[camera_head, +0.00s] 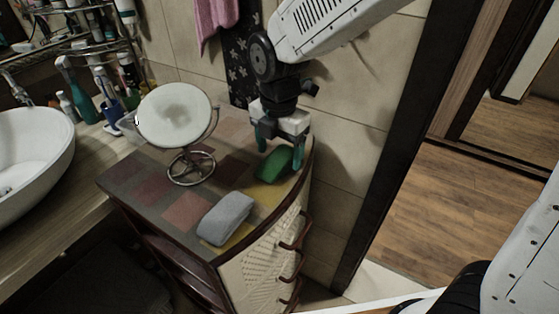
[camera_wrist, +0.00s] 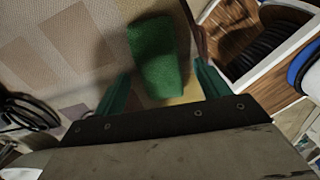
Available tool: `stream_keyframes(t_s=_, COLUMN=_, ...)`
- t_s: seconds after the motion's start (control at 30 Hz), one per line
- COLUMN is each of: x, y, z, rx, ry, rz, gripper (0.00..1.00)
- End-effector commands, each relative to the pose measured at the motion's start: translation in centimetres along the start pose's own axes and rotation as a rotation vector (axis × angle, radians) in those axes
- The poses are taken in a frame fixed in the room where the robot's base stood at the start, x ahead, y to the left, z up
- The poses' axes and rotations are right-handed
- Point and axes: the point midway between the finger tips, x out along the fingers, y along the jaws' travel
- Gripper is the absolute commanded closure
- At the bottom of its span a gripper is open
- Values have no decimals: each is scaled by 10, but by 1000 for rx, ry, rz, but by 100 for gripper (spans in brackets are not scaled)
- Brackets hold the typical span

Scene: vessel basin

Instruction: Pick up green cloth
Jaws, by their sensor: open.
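The green cloth (camera_head: 274,165) is a folded, rounded bundle lying on the patterned cabinet top, near its right curved edge. In the wrist view the green cloth (camera_wrist: 157,58) lies ahead of and between the two teal fingers. My gripper (camera_head: 279,150) points down right at the cloth, with one finger on its left side and one at its right end. In the wrist view my gripper (camera_wrist: 163,88) is open with nothing held. Whether the fingers touch the cloth cannot be told.
A grey folded cloth (camera_head: 226,218) lies nearer the front of the cabinet top (camera_head: 150,187). A round mirror on a metal stand (camera_head: 174,115) stands to the left. The white basin (camera_head: 35,160) and several bottles are farther left. The tiled wall (camera_head: 345,120) is close behind.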

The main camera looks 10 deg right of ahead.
Motion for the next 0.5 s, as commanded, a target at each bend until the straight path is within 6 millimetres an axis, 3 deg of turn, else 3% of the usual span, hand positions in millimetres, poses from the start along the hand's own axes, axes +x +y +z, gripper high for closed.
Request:
stream_keyframes(t_s=0.1, x=13, y=-1, z=0, rx=0, ry=1, rz=-2, gripper=25)
stream_keyframes(t_s=0.37, x=16, y=0, z=0, rx=1, ry=0, rz=1, gripper=25)
stream_keyframes(t_s=0.5, x=16, y=0, z=0, rx=1, ry=0, rz=1, gripper=59)
